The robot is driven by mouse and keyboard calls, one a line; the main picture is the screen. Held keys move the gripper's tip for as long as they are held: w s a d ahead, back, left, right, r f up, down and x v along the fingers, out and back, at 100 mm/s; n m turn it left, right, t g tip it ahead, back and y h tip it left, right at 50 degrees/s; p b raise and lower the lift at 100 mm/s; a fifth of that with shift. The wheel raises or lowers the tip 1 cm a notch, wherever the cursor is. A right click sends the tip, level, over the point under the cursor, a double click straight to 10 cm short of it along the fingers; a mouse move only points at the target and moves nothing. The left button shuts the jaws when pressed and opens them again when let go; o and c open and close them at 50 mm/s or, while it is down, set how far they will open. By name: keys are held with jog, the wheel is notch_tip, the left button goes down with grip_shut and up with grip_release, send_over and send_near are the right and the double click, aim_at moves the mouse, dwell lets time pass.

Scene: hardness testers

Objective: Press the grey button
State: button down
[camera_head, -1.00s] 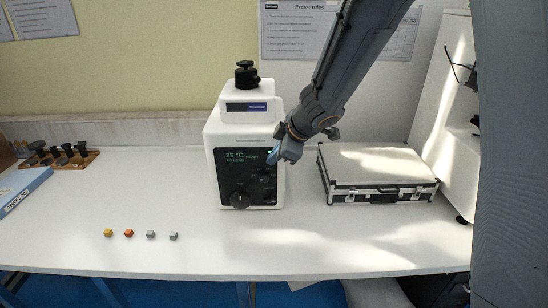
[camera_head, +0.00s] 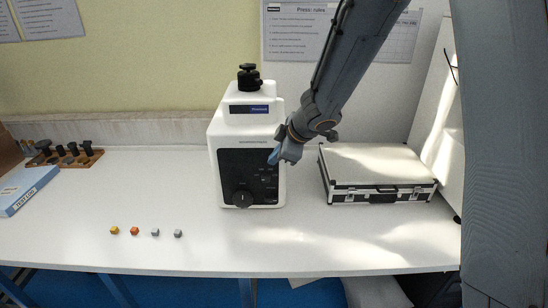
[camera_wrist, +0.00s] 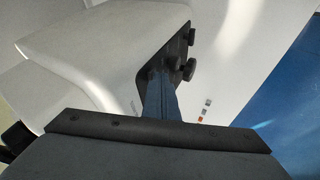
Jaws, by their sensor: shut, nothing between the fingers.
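The white tester (camera_head: 218,118) stands on the table with a dark front panel (camera_head: 236,168). The panel's display is dark. A large black knob (camera_head: 242,199) sits low on the panel. My gripper (camera_head: 272,160) is shut and empty, its tips at the upper right of the panel. In the wrist view the fingers (camera_wrist: 158,88) reach the edge of the dark panel (camera_wrist: 179,46), beside protruding knobs (camera_wrist: 188,69). I cannot tell if the tips touch the panel. I cannot make out a grey button; the fingers cover part of the panel.
A silver and black case (camera_head: 378,168) lies right of the tester. Several small coloured pieces (camera_head: 134,231) lie in front on the left. A wooden rack (camera_head: 72,157) with dark parts and a blue box (camera_head: 28,190) are at the far left. The front table middle is clear.

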jog(key=s+f+p+v, duration=0.1)
jog(key=s+p+v, duration=0.1)
jog(key=v, duration=0.9)
jog(key=shift+s+a+p, duration=0.15)
jog(key=shift+p, duration=0.75)
jog(key=s+d+f+m+h+b, duration=0.3)
jog(key=d+f+m+h+b, duration=0.15)
jog(key=d+m, duration=0.55)
jog(key=s+d+f+m+g+b, duration=0.1)
jog(key=s+f+m+g, duration=0.1)
jog(key=s, duration=0.5)
jog(key=s+d+f+m+g+b, duration=0.1)
jog(key=s+f+m+g, duration=0.1)
jog(key=s+f+m, duration=0.2)
jog(key=s+f, duration=0.2)
jog(key=s, duration=0.1)
jog(key=shift+d+g+b, duration=0.25)
jog(key=shift+g+b, duration=0.05)
jog(key=shift+b, duration=0.1)
jog(key=shift+f, duration=0.1)
